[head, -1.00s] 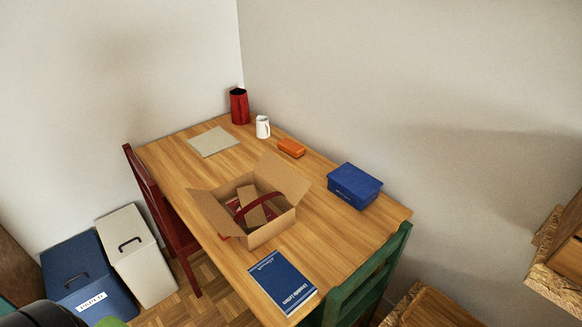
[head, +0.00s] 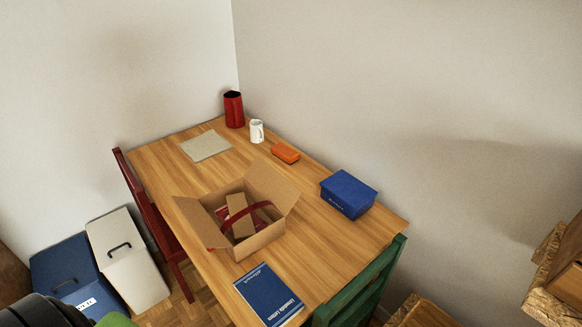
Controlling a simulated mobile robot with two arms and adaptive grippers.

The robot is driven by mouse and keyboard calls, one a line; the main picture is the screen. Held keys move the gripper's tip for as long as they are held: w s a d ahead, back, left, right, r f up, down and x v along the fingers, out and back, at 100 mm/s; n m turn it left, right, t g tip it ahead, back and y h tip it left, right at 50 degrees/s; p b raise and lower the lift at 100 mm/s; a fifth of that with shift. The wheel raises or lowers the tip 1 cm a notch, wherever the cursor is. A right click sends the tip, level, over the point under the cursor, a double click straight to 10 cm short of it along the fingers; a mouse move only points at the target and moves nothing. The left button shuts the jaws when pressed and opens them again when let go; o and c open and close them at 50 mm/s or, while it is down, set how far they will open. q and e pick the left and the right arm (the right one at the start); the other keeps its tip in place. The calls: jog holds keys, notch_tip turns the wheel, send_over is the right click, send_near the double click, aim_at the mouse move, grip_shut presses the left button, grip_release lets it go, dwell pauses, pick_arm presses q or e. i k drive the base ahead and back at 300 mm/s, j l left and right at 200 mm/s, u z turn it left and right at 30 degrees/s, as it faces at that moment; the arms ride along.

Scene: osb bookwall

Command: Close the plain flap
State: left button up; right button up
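An open cardboard box (head: 262,236) stands on the wooden table (head: 325,238). One plain brown flap (head: 273,184) stands out at its back right, and another flap (head: 200,222) leans out at its left. Inside the box are a dark red curved strap (head: 247,212) and a brown cardboard piece (head: 238,212); what lies under them is partly hidden. Neither of my grippers shows in the head view. Only a dark rounded part of my own body shows at the lower left corner.
A blue book (head: 269,296) lies in front of the box, and a blue box (head: 348,193) sits to its right. Behind are an orange case (head: 285,153), a white mug (head: 257,131), a red container (head: 234,110) and a grey sheet (head: 205,146). A red chair (head: 150,215) and green chair (head: 362,287) flank the table.

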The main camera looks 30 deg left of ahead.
aim_at(273, 186)
jog(key=i+l+u, duration=0.15)
jog(key=u, duration=0.25)
jog(key=i+l+u, duration=0.35)
jog(key=j, duration=0.1)
